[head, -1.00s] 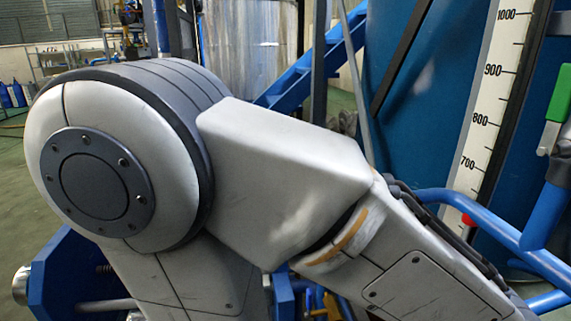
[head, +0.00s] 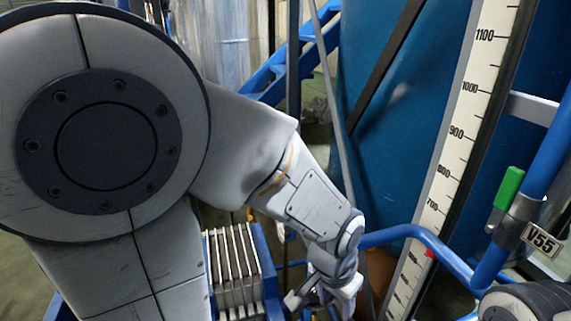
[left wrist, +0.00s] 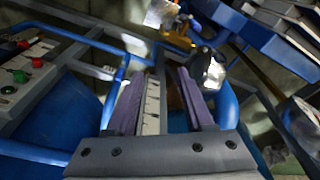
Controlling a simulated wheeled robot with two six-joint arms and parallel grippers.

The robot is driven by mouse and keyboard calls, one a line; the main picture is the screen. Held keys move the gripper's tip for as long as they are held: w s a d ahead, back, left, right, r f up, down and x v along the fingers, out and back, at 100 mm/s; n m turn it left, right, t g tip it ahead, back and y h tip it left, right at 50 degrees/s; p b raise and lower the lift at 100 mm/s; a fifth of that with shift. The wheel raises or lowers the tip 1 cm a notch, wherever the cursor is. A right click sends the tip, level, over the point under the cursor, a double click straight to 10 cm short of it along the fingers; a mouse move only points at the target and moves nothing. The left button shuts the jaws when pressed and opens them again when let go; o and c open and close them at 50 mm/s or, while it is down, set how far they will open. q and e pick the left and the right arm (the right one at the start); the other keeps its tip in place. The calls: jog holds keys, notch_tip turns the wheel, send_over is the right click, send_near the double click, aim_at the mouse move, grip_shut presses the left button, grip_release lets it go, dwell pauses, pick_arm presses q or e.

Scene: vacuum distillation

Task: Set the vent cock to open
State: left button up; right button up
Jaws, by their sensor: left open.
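A valve with a green handle (head: 509,188) sits on a blue pipe at the right of the head view, with a V55 tag (head: 540,240) beside it. Its handle lies along the pipe. I cannot tell whether it is the vent cock. My left gripper (head: 325,292) is low in the head view, left of and below that valve and well apart from it. In the left wrist view my left gripper (left wrist: 160,76) shows two spread purple-grey fingers with nothing held between them. The green handle is not clear in that view. My right gripper is not in view.
A white numbered scale (head: 450,150) stands before a blue tank (head: 400,130). A bent blue pipe (head: 400,233) passes close to my left gripper. In the left wrist view, a panel with coloured buttons (left wrist: 22,75) is at left.

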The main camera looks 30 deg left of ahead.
pick_arm(q)
jog(key=w+a+r+p, duration=0.1)
jog(key=a+r+p, duration=0.1)
jog(key=w+a+r+n+p, duration=0.1)
jog(key=a+r+p, duration=0.1)
jog(key=r, duration=0.1)
jog(key=w+a+r+n+p, duration=0.1)
jog(key=w+a+r+p, duration=0.1)
jog(key=a+p, duration=0.1)
jog(key=shift+w+r+t+y, duration=0.1)
jog(key=shift+r+t+y, duration=0.05)
jog(key=shift+t+y, duration=0.2)
jog(key=w+a+m+g, duration=0.2)
jog(key=w+a+m, duration=0.3)
jog(key=w+a, duration=1.45)
jog(key=w+a+f+m, duration=0.2)
jog(key=a+m, duration=0.1)
jog(key=a, duration=0.6)
jog(key=shift+g, duration=0.25)
jog(key=f+p, duration=0.1)
jog(key=f, duration=0.8)
jog(key=shift+w+d+f+p, duration=0.1)
jog(key=shift+d+f+p, duration=0.1)
jog(key=shift+f+p, duration=0.2)
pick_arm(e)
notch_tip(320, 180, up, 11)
pick_arm(q)
grip_shut()
